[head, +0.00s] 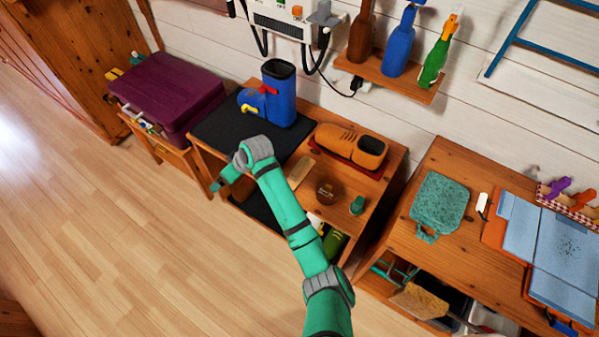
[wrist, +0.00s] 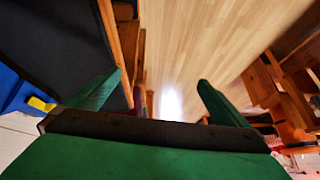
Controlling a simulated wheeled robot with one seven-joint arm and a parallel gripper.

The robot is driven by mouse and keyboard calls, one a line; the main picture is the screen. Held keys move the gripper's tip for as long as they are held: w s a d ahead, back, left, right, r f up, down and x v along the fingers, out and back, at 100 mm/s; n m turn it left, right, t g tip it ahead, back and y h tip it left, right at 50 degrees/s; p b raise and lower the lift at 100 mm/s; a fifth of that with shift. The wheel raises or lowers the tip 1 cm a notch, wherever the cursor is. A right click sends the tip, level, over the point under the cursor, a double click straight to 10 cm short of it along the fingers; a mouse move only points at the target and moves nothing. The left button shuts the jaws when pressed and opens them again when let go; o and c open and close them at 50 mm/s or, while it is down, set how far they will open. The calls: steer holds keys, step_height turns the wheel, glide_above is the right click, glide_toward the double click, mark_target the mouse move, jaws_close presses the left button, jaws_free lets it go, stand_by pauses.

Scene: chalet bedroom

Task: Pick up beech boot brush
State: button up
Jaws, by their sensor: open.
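A pale wooden block (head: 300,172), which looks like the beech boot brush, lies on the wooden bench (head: 389,177), just right of my arm, between the dark mat and a round brown tin (head: 328,191). My forearm passes close to its left side in the head view. My gripper (head: 217,186) is beyond the bench's front left edge, pointing down and left, apart from the block. In the wrist view my gripper (wrist: 158,94) is open, with two green fingers apart and only floor between them. The block does not show in the wrist view.
A purple case (head: 166,92) sits to the left. The floor (head: 110,215) in front is clear.

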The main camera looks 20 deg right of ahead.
steer(key=d+r+g+h, duration=0.2)
steer(key=d+r, duration=0.1)
steer(key=d, duration=1)
steer(key=g+h, duration=0.3)
glide_toward(300, 165)
steer(key=shift+n, duration=0.4)
steer(key=f, duration=0.4)
steer(key=shift+s+d, duration=0.15)
steer(key=shift+d, duration=0.15)
steer(key=shift+a+f, duration=0.15)
steer(key=shift+f, duration=3)
steer(key=shift+c, duration=0.6)
steer(key=c, duration=1.1)
